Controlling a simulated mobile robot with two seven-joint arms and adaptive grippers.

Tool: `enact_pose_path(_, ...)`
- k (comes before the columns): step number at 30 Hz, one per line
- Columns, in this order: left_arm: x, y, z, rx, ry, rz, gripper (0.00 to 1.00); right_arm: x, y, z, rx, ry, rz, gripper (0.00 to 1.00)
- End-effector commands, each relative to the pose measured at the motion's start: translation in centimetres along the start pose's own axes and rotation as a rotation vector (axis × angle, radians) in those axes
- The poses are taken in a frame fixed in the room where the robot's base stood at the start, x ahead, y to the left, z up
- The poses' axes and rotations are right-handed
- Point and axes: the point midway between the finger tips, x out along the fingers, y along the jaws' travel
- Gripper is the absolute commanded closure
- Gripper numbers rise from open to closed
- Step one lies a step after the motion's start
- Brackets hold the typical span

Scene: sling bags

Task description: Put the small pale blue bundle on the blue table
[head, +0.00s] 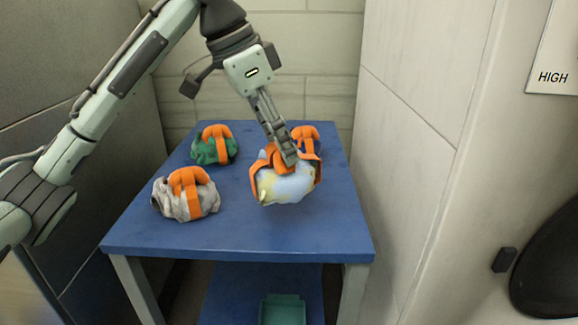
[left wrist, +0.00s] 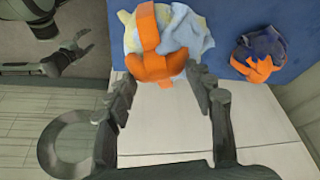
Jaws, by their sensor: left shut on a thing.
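The small pale blue bundle (head: 286,186) has yellowish patches and orange straps. My left gripper (head: 289,158) comes down on it from above and is shut on its orange strap. In the left wrist view the bundle (left wrist: 196,36) hangs at the fingertips of the left gripper (left wrist: 163,82). In the head view it is over the right part of the blue table (head: 239,235); I cannot tell whether its underside touches the top. My right gripper (left wrist: 78,48) shows at the upper left of the left wrist view, with its fingers apart and nothing between them.
A grey-white bundle (head: 200,201) and a green bundle (head: 205,152) with orange straps sit on the table's left side. A dark blue bundle (left wrist: 262,46) is behind the pale one. A teal bin (head: 283,309) stands below. The table's front is clear; a wall (head: 415,120) is close on the right.

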Motion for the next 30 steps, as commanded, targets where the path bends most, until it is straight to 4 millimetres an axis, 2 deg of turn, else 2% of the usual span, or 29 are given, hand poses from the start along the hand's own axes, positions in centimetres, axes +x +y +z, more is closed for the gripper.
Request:
enact_pose_path(3,1.9,-1.0,-1.4,0.000,-0.001,0.001,1.00,0.0,0.0,0.0,0.000,0.001,0.000,0.44)
enact_pose_path(8,3.2,-1.8,-2.1,0.000,0.000,-0.001,1.00,0.2,0.0,0.0,0.000,0.000,0.000,0.44)
enact_pose_path(11,3.8,-1.9,-2.0,0.000,0.000,-0.001,1.00,0.4,0.0,0.1,0.000,-0.003,-0.001,0.44)
enact_pose_path(18,6.8,-1.8,-0.8,0.000,0.000,0.000,1.00,0.1,0.0,0.1,0.000,-0.003,0.001,0.44)
enact_pose_path(30,7.2,-1.9,-0.6,-0.001,0.000,-0.001,1.00,-0.7,0.1,-0.5,0.000,0.014,0.001,0.44)
